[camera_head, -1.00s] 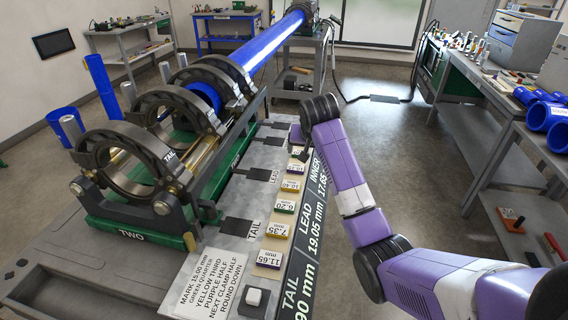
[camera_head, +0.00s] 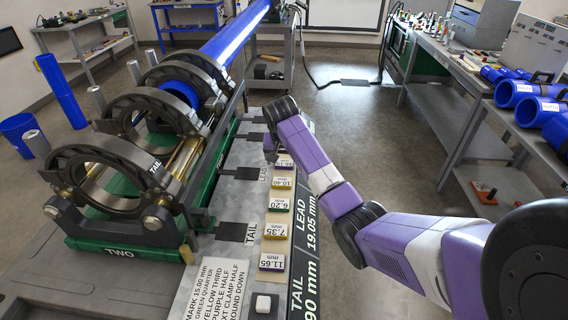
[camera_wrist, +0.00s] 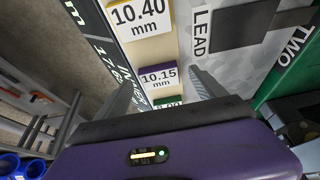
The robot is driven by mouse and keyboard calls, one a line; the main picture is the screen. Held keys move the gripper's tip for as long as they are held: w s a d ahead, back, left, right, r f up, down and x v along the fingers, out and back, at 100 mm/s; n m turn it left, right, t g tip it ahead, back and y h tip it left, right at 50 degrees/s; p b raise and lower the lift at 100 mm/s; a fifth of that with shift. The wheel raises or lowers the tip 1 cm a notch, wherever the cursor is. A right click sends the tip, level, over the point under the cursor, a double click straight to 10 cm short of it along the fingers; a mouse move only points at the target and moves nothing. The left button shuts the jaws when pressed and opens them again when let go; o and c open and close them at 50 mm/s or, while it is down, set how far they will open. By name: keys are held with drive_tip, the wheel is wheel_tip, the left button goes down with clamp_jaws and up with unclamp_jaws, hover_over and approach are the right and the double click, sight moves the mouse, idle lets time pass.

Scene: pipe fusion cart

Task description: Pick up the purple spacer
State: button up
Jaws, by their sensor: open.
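The purple spacer (camera_wrist: 158,78), labelled 10.15 mm, lies in a row of labelled spacers on the cart's strip. In the head view it is the small purple-edged block (camera_head: 284,161) near the far end of the row, just below my wrist. My gripper (camera_wrist: 161,84) is open and empty in the wrist view. Its two fingers stand apart, one on each side of the purple spacer in the picture; I cannot tell how far above it they are. In the head view my fingers are mostly hidden by the wrist.
The yellow 10.40 spacer (camera_wrist: 140,18) is the near neighbour; a green-edged one (camera_wrist: 168,103) is partly hidden beyond. Green 6.20 (camera_head: 279,206), yellow 7.35 (camera_head: 276,231) and 11.65 (camera_head: 271,262) spacers follow nearer. Clamp rings (camera_head: 110,175) with a blue pipe (camera_head: 235,38) stand left.

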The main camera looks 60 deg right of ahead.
drive_tip(key=shift+d+f, duration=0.15)
drive_tip(key=shift+f, duration=0.25)
drive_tip(key=shift+c, duration=0.2)
drive_tip(key=c, duration=1.4)
drive_tip(key=shift+r, duration=0.1)
